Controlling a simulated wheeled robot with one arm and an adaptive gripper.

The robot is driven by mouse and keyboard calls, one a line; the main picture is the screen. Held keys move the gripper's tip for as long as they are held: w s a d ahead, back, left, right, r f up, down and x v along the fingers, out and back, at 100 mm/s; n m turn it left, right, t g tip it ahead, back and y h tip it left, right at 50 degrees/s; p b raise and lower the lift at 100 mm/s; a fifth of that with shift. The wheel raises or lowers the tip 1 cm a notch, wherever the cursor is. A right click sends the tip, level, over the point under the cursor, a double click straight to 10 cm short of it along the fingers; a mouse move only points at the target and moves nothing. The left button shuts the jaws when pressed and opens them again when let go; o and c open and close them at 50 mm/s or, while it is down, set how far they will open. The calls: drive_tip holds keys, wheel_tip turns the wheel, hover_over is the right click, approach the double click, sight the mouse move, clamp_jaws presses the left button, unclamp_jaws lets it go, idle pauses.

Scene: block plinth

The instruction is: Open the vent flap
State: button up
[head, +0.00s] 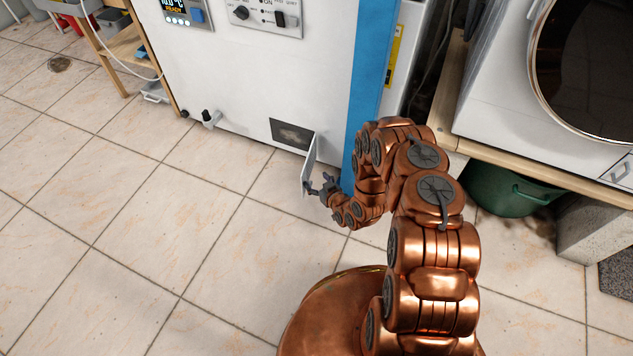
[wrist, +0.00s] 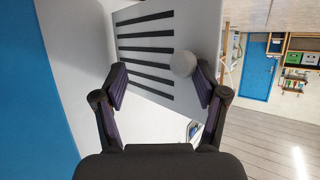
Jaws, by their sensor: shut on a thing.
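The vent flap (head: 310,165) is a thin pale panel low on the front of the white machine. It stands swung out from the machine, and the dark vent opening (head: 292,135) is uncovered to its left. In the wrist view the flap (wrist: 200,30) has several dark slots and a round grey knob (wrist: 183,64). My gripper (head: 317,187) is at the flap's outer lower part. In the wrist view my gripper (wrist: 161,78) has a finger on each side and is shut on the flap; the knob is close by the right finger, and the exact contact is unclear.
The white machine (head: 235,75) has a blue edge strip (head: 368,75) right beside my arm. Pipe fittings (head: 210,119) stick out at its lower left. A wooden bench (head: 530,168) with a green bin (head: 505,190) is at the right.

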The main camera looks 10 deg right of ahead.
drive_tip(key=shift+s+d+f, duration=0.15)
drive_tip(key=shift+s+f, duration=0.05)
drive_tip(key=shift+f, duration=0.1)
drive_tip(key=v, duration=1.2)
drive_tip(key=shift+w+r, duration=0.15)
drive_tip(key=shift+r, duration=0.2)
